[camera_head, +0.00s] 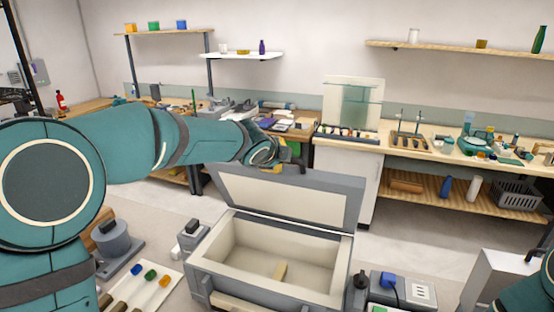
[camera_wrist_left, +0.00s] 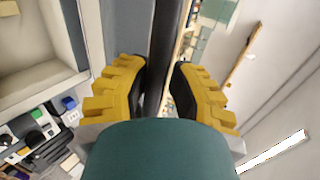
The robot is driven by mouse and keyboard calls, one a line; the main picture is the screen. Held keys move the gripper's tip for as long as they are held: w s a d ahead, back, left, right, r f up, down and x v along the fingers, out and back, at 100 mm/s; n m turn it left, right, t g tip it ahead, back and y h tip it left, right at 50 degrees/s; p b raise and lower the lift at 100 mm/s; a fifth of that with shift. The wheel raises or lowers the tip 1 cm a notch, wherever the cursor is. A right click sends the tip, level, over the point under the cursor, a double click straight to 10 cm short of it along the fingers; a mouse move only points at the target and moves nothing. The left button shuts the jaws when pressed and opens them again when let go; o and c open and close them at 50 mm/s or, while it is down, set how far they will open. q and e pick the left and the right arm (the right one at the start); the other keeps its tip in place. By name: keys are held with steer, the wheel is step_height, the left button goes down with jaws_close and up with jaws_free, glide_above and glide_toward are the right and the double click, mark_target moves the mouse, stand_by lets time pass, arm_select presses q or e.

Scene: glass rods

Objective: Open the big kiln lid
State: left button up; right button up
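The big kiln (camera_head: 208,268) is a grey box with a cream hollow inside, standing in front of me. Its lid (camera_head: 285,197) is raised and leans up at the back, with the cream inner face toward me. My left gripper (camera_head: 283,160) is at the top edge of the lid, partly hidden by my arm. In the left wrist view the yellow fingers (camera_wrist_left: 160,88) close on both sides of a dark bar (camera_wrist_left: 164,50), which appears to be the lid's handle. My right gripper does not show.
A tray of coloured rods (camera_head: 172,282) and a grey round device (camera_head: 117,245) stand left of the kiln. A box with a blue plug (camera_head: 402,287) stands at its right. Behind are a workbench (camera_head: 455,153) and wall shelves (camera_head: 455,46).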

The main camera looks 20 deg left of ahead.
arm_select(q)
steer(key=o, duration=0.3)
steer(key=shift+s+r, duration=0.15)
steer(key=shift+s, duration=0.05)
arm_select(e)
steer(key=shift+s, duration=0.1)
arm_select(q)
steer(key=shift+s, duration=0.1)
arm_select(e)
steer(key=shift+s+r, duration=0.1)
arm_select(q)
steer(key=shift+f, duration=0.2)
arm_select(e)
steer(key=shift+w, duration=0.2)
arm_select(q)
steer(key=d+v, duration=0.1)
steer(key=v, duration=1)
steer(key=shift+s+a+r, duration=0.3)
steer(key=shift+a+r, duration=0.05)
steer(key=shift+a, duration=0.15)
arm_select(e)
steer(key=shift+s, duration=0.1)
arm_select(q)
steer(key=shift+f, duration=0.1)
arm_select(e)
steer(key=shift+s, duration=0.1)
